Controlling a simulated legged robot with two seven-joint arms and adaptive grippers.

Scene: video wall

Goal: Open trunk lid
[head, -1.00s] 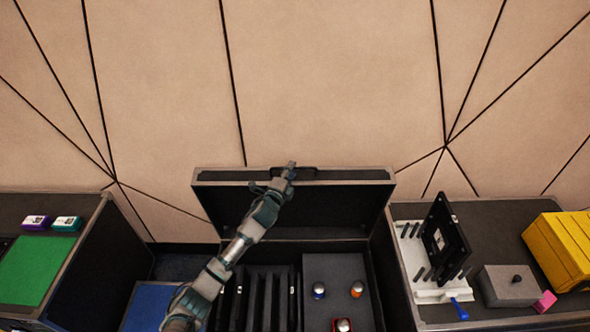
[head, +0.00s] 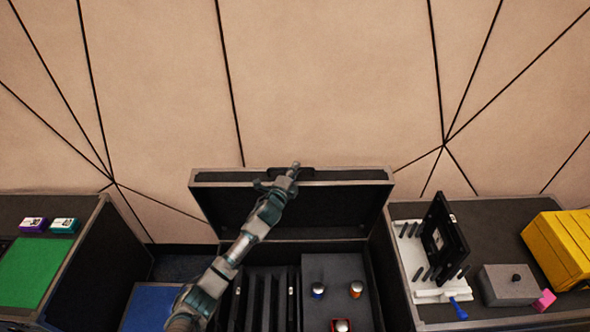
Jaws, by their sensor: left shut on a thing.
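The trunk (head: 372,285) stands in the middle with its lid (head: 345,205) raised and leaning back near the wall. The lid's dark inner side faces me, and a dark handle (head: 306,172) shows at the middle of its top edge. My left gripper (head: 292,172) is at that edge, by the handle, shut on the lid's handle or rim; the fingers hide the exact contact. My left arm crosses over the left part of the trunk. My right gripper is not in view.
Inside the trunk are dark upright panels (head: 268,298) and a foam tray (head: 335,268) with several small knobbed items. A case with a green mat (head: 33,272) stands left. A case on the right carries a white rack (head: 425,262), grey box (head: 508,284) and yellow case (head: 560,250).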

